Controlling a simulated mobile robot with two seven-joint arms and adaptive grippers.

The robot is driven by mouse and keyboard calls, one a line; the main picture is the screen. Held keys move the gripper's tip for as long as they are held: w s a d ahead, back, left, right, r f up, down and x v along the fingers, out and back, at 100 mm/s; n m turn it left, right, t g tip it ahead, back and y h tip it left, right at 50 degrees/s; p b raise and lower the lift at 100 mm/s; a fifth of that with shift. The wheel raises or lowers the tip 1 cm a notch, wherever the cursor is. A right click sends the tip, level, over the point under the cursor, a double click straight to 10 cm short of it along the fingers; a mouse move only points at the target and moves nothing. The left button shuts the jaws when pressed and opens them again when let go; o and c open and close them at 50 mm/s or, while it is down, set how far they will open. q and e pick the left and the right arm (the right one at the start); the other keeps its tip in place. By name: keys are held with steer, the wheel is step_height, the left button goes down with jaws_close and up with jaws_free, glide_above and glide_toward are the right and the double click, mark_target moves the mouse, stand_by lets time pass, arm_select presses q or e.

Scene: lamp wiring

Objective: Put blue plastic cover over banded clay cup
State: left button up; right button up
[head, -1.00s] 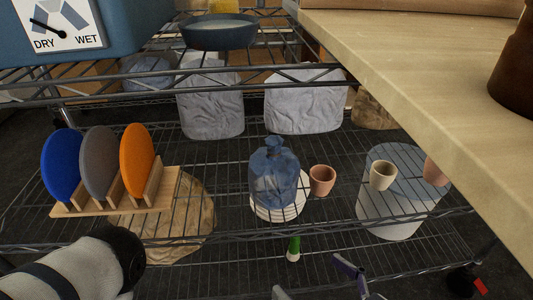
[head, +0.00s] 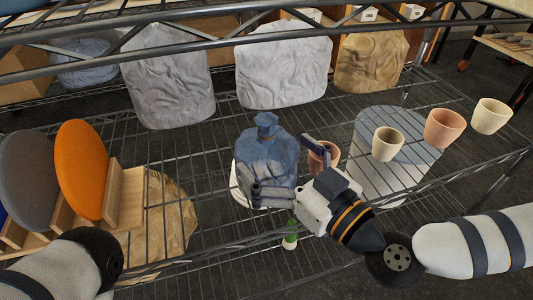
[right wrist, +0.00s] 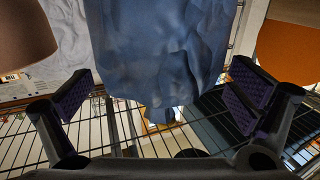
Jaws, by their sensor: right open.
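The blue plastic cover (head: 262,150), translucent with a knotted top, stands upright on a white round base on the wire shelf. My right gripper (head: 292,172) is open, with one finger in front of the cover and the other at its right side. In the right wrist view the cover (right wrist: 160,50) fills the space between the spread fingers. A terracotta cup (head: 328,156) is partly hidden behind the right gripper. A beige cup (head: 388,143), a pink clay cup (head: 444,127) and a cream cup (head: 491,116) stand to the right. I cannot make out bands on any cup. My left gripper is out of view.
A wooden rack holds a grey disc (head: 30,178) and an orange disc (head: 82,170) at left. Several wrapped blocks, including a white one (head: 285,65), stand behind. A small green-topped item (head: 290,235) is below the gripper. The upper shelf's bars cross above.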

mark_target(264, 143)
steer(key=x, duration=0.3)
steer(key=shift+w+a+r+b, duration=0.1)
steer(key=shift+w+a+b, duration=0.05)
steer(key=shift+w+b, duration=0.15)
steer(key=c, duration=1)
steer(key=shift+r, duration=0.1)
